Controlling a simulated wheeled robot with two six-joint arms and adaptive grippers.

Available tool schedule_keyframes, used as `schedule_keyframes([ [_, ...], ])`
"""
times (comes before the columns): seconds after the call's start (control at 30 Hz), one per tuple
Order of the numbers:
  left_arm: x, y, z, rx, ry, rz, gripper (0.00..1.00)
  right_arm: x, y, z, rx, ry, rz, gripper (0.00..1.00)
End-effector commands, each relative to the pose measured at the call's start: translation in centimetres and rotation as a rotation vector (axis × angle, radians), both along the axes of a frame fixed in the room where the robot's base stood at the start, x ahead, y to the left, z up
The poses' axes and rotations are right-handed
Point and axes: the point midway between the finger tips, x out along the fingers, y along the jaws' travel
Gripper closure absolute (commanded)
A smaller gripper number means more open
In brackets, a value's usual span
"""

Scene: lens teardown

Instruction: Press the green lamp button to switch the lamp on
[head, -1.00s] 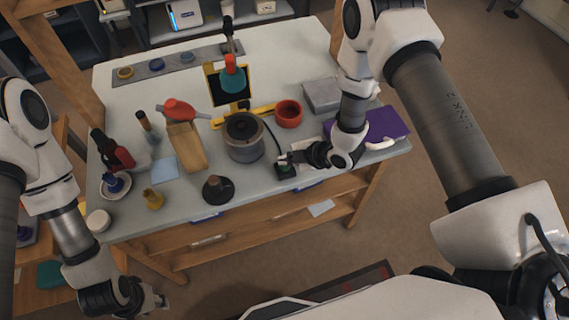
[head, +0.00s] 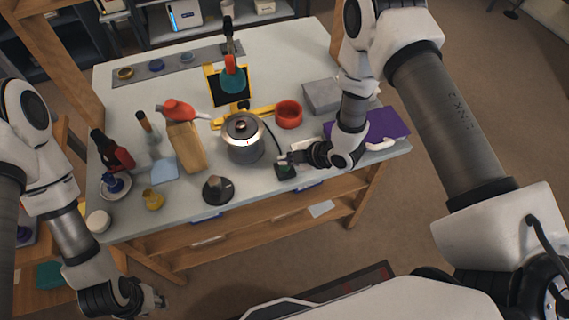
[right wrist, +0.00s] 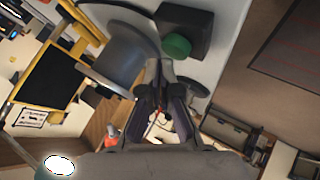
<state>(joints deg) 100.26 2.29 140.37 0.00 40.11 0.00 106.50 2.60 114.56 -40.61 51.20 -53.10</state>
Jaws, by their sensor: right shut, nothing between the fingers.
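The green lamp button (right wrist: 177,46) sits on a small black box (right wrist: 186,30) in the right wrist view. In the head view the box (head: 286,172) lies near the table's front edge. My right gripper (right wrist: 160,75) is shut and empty, its tips close beside the button; I cannot tell whether they touch it. In the head view my right gripper (head: 284,160) is just above the box and partly covers it. My left gripper (head: 160,300) is low at the left, off the table; its finger opening is too small to judge.
A purple book (head: 385,125) lies under my right arm.

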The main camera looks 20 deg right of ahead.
Motion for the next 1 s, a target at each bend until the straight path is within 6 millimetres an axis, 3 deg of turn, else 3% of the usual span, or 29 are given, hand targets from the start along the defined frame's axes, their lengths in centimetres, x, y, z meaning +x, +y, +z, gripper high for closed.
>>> schedule_keyframes([
  [0.5,0.0,0.0,4.4,0.000,0.000,0.000,0.60,0.0,0.0,6.0,0.000,0.000,0.000,1.00],
  [1.0,0.0,0.0,4.2,0.000,0.000,0.000,0.60,0.0,0.0,5.9,0.000,0.000,0.000,1.00],
])
